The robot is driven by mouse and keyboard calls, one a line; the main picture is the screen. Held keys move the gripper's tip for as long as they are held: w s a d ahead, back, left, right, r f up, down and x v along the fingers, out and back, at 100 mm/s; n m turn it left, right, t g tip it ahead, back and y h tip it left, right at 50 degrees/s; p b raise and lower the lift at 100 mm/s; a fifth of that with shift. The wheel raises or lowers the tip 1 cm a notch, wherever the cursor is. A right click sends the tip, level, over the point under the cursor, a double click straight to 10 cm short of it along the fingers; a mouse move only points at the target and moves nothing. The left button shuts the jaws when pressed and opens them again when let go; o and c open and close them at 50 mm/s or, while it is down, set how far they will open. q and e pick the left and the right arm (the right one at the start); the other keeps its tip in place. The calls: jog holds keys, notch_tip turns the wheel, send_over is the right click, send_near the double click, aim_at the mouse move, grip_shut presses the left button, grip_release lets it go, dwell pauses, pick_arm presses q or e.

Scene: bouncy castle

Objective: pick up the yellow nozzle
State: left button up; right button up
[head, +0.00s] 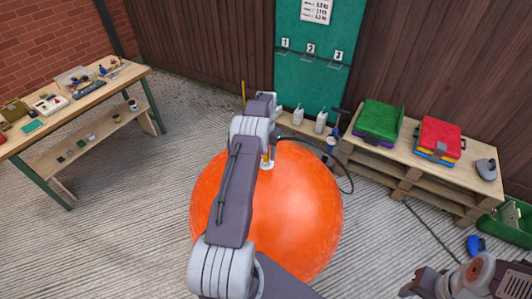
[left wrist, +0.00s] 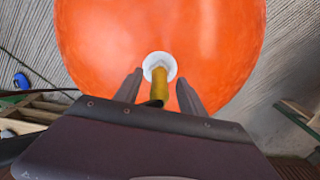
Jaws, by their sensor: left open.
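The yellow nozzle (left wrist: 158,86) stands in a round white valve (left wrist: 160,64) on a big orange ball (left wrist: 95,40). In the left wrist view my open left gripper (left wrist: 160,77) has one finger on each side of the nozzle, with gaps between. In the head view the ball (head: 310,205) is partly hidden behind my left arm. The white valve (head: 267,165) shows beside that arm, and the left fingers are mostly hidden. My right gripper (head: 425,283) is low at the right, away from the ball; its jaws are unclear.
A workbench (head: 135,72) with tools stands at the left. A pallet bench (head: 400,162) at the right carries a green stack (head: 382,115) and a red stack (head: 440,135). A dark hose curves beside the ball. A green crate (head: 515,215) stands at the far right. Floor at the left is clear.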

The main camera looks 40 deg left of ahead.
pick_arm(q)
jog(key=shift+w+f, duration=0.15)
jog(key=shift+w, duration=0.05)
jog(key=shift+s, duration=0.15)
grip_shut()
jog(key=shift+r, duration=0.3)
notch_tip(320, 180, up, 10)
jog(key=shift+f+b, duration=0.15)
jog(key=shift+b, duration=0.15)
notch_tip(320, 180, up, 5)
jog(key=p, duration=0.6)
jog(key=shift+f, duration=0.1)
